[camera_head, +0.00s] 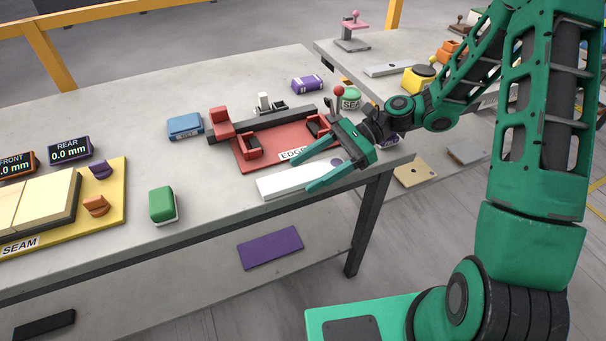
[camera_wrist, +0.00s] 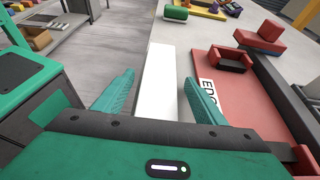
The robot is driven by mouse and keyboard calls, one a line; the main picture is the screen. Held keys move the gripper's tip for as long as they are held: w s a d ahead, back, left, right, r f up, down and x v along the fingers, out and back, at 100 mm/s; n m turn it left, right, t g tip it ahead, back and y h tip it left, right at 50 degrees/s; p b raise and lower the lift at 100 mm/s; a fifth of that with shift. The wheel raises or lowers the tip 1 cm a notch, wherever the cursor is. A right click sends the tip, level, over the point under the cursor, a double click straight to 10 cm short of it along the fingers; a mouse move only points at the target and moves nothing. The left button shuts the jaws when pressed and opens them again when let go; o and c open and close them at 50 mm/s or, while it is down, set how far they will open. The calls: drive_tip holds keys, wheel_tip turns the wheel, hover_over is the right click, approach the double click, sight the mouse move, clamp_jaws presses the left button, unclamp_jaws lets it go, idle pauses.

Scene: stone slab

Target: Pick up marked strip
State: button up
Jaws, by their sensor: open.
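A long white strip (camera_head: 285,184) lies flat near the front edge of the grey stone slab table, in front of the red EDGE fixture (camera_head: 262,165). A purple mark shows on its right end in the head view. My gripper (camera_head: 309,171) is open, with its fingers pointing left above the strip. In the wrist view the white strip (camera_wrist: 158,78) runs away between my two spread fingers (camera_wrist: 155,97), and its near end is hidden behind my gripper body. I cannot tell from these frames how far above the strip the fingertips are.
A green block (camera_head: 162,204) stands left of the strip near the front edge. A blue block (camera_head: 185,126) lies behind, and a yellow SEAM board (camera_head: 112,205) is at far left. A red-knobbed lever (camera_head: 338,100) rises behind my gripper. A purple sheet (camera_head: 270,248) lies below the table.

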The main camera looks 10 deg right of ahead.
drive_tip(key=c, duration=1.5)
drive_tip(key=shift+r, duration=0.1)
